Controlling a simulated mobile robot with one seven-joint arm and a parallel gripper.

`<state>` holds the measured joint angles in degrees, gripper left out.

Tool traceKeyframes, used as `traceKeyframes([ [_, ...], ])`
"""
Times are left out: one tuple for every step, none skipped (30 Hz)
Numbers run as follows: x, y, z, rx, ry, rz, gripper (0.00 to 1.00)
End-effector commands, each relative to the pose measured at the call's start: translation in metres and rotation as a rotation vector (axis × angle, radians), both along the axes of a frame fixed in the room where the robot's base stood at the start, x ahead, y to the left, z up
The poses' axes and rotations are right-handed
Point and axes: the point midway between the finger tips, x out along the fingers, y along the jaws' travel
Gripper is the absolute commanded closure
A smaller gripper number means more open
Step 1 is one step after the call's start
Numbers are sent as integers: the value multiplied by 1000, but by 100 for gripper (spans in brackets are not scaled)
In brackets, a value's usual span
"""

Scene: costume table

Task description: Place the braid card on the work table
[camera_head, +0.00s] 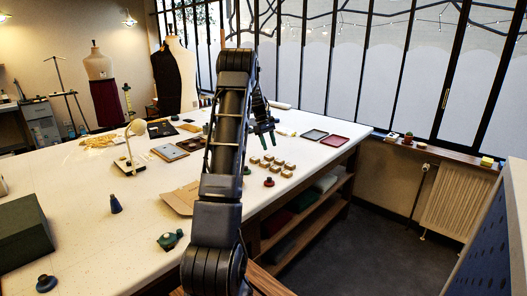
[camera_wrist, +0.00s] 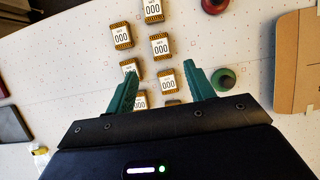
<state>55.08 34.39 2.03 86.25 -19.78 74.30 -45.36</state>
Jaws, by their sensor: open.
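The white work table (camera_head: 90,195) fills the left and middle of the head view. Several small blocks or cards (camera_head: 272,163) with gold-brown, braid-like edges stand near its right edge. In the wrist view, the gold-edged cards (camera_wrist: 160,45) carry white labels reading 000; I cannot tell which is the braid card. My gripper (camera_head: 265,134) is over the table just beyond these cards. In the wrist view, my gripper (camera_wrist: 160,66) is open, with green fingers spread and nothing held. Some cards show between and below the fingers, partly hidden by the gripper body.
A red knob (camera_head: 269,182) stands beside the cards, and a green knob (camera_wrist: 223,80) shows right of my fingers. A brown cardboard sheet (camera_head: 180,198) is partly behind my arm. A red tray (camera_head: 335,140) and a grey-green tray (camera_head: 314,135) lie beyond.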

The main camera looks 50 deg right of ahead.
Motion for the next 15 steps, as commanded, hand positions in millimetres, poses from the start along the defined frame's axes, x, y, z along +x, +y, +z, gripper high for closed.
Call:
traceKeyframes([
  [1, 0, 1, 0, 0, 0, 46],
  [1, 0, 2, 0, 0, 0, 46],
  [1, 0, 2, 0, 0, 0, 46],
  [1, 0, 2, 0, 0, 0, 46],
  [1, 1, 3, 0, -1, 0, 46],
  [2, 3, 4, -2, -2, 1, 46],
  [4, 5, 7, -5, -5, 2, 46],
  [6, 9, 10, -9, -9, 3, 46],
  [11, 16, 16, -16, -16, 4, 46],
  [15, 24, 21, -20, -21, 7, 46],
  [19, 33, 28, -27, -30, 10, 46],
  [25, 46, 37, -38, -41, 13, 46],
  [30, 57, 45, -46, -51, 16, 46],
  [35, 69, 53, -54, -61, 18, 46],
  [41, 86, 63, -66, -76, 20, 46],
])
